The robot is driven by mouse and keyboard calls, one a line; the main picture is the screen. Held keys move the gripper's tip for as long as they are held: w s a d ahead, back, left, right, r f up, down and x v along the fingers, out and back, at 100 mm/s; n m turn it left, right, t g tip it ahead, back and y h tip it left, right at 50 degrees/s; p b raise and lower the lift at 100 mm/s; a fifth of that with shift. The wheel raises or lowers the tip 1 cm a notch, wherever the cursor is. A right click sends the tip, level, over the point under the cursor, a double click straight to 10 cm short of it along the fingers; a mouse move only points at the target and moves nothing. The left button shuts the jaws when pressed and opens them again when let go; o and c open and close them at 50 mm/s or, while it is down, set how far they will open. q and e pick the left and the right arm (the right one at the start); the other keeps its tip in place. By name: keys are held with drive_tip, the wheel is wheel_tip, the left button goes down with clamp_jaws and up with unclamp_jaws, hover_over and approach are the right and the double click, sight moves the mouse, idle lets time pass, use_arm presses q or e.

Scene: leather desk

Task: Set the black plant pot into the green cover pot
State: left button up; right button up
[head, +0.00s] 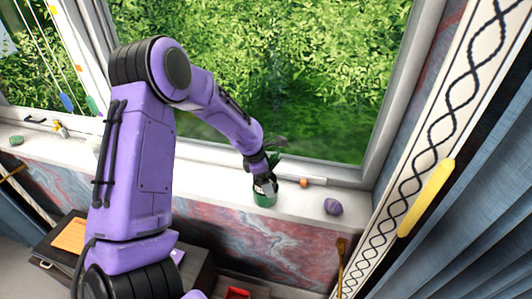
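The green cover pot (264,199) stands on the white windowsill in the head view, right of the middle. My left gripper (265,184) is right at its top, pointing down, with its fingers small and partly hidden. Green plant leaves (275,162) show just behind the gripper and above the pot. The black plant pot cannot be made out clearly; dark parts at the cover pot's rim blend with the gripper. I cannot tell whether the fingers are shut on it or how deep it sits. My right gripper is not in view.
A purple lump (333,206) lies on the sill to the right, and a small orange thing (303,182) lies behind the pot. The window frame is close behind. A yellow bar (426,198) is at the right. The sill between pot and purple lump is clear.

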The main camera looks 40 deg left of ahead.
use_arm(q)
drive_tip(key=v, duration=1.1)
drive_tip(key=shift+r+b, duration=0.4)
drive_tip(key=shift+s+a, duration=0.1)
drive_tip(key=shift+s, duration=0.1)
